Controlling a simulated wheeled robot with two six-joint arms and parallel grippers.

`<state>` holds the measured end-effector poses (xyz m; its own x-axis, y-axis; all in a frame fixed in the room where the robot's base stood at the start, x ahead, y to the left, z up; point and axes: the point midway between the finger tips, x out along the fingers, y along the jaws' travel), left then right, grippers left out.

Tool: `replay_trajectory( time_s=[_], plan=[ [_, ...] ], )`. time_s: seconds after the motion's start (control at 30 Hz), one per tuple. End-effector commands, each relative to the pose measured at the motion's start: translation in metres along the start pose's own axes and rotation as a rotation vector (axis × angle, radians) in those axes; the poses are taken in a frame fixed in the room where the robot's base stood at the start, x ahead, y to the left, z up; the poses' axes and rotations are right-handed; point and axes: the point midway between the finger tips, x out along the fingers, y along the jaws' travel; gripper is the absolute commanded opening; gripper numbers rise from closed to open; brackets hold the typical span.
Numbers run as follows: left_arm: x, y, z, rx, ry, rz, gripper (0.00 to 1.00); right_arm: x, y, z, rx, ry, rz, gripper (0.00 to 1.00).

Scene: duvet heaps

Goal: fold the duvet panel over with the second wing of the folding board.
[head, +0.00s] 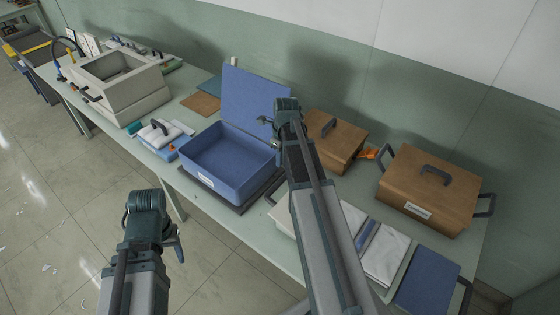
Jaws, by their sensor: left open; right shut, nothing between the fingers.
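The folding board lies on the table at the lower right, partly hidden behind my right arm. Its blue wing (427,280) lies flat at the right, with a dark handle at its outer edge. The white duvet panel (386,252) lies left of that wing, beside a blue strip and another white part. My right gripper (287,106) is shut and empty, in front of the blue box's lid in the picture and well away from the board. My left gripper (148,205) is open and empty, over the floor in front of the table. The fingertips of both are hard to make out.
A blue box (205,180) with its lid (254,98) raised stands mid-table. Two brown boxes (335,140) (430,200) with dark handles stand behind the board, with a small orange object (369,154) between them. A beige box (122,100) stands farther left.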

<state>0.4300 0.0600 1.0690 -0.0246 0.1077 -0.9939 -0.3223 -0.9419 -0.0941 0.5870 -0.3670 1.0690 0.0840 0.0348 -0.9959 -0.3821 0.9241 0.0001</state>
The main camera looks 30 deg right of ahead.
Motion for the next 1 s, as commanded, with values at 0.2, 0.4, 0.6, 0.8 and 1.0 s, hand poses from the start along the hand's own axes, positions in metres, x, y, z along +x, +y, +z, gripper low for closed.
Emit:
replay_trajectory(
  time_s=[0.2, 0.4, 0.6, 0.8, 1.0],
  plan=[
    [0.038, 0.004, -0.002, 0.005, 0.000, -0.001, 0.57, 0.038, 0.000, 0.000, -0.001, 0.000, 0.000, 0.00],
    [0.065, 0.006, -0.004, 0.006, 0.000, -0.001, 0.57, 0.066, 0.000, 0.000, -0.001, 0.000, 0.000, 0.00],
    [0.091, 0.009, -0.005, 0.004, 0.000, -0.001, 0.57, 0.092, 0.000, 0.000, -0.001, -0.001, 0.000, 0.00],
    [0.105, 0.010, -0.006, 0.004, 0.000, -0.001, 0.57, 0.106, 0.000, 0.000, -0.001, -0.001, 0.000, 0.00],
    [0.105, 0.010, -0.006, 0.004, 0.000, -0.001, 0.57, 0.106, 0.000, 0.000, -0.001, -0.001, 0.000, 0.00]
  ],
)
